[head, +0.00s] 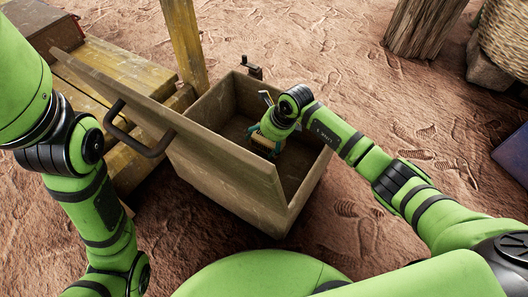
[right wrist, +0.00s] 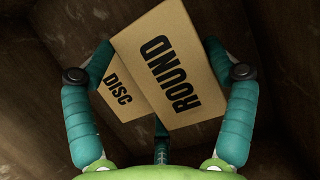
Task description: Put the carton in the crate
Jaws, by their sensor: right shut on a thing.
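The crate (head: 243,195) is an open wooden box in the middle of the head view. Its board-like lid (head: 215,150) with a dark handle stands open along the left side. My right gripper (head: 266,146) reaches down inside the crate. In the head view the gripper mostly hides the carton. Whether it touches the crate floor I cannot tell. My left gripper is out of view.
A wooden bench (head: 110,68) with a reddish-brown box (head: 35,25) stands at the upper left, by a wooden post (head: 184,40). A stump (head: 424,22), a woven basket (head: 507,35) and a dark blue thing (head: 514,155) stand at the right.

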